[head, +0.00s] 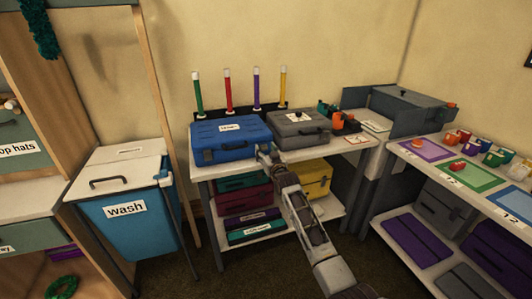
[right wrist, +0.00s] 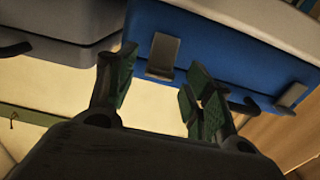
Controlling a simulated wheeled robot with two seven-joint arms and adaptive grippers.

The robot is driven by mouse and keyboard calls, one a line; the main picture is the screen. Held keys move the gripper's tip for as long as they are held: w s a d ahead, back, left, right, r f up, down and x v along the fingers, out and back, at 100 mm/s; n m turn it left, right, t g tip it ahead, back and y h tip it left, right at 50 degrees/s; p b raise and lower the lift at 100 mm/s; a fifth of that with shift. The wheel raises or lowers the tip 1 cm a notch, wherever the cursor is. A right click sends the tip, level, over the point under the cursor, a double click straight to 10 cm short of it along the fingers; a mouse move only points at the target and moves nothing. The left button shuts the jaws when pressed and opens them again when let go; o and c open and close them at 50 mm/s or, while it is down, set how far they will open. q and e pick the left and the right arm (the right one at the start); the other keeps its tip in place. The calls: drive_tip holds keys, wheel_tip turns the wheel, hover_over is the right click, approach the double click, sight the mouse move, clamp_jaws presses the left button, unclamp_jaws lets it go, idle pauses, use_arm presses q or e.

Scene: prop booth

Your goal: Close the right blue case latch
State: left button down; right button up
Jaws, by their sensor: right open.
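The blue case (head: 222,139) sits shut on the left of the white table, its black handle facing front. The right wrist view shows its blue front (right wrist: 220,60) upside down. The case's right latch, a grey plate (right wrist: 164,52), shows there just beyond the gap between my fingers. It seems to stand out from the front, but I cannot tell its exact angle. The other grey latch (right wrist: 292,95) is farther right in that view. My right gripper (head: 266,151) is open and empty (right wrist: 160,92) by the case's front right corner, and hides that latch in the head view. My left gripper is out of view.
A grey case (head: 300,128) stands close to the right of the blue one. Coloured candle-like sticks (head: 229,91) stand in a rack behind. The lower shelf holds several cases, one yellow (head: 314,179). A blue wash bin (head: 125,218) is at left, a prop table (head: 470,170) at right.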

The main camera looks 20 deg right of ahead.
drive_tip(key=shift+c, duration=0.3)
drive_tip(key=c, duration=1)
drive_tip(key=shift+o, duration=0.2)
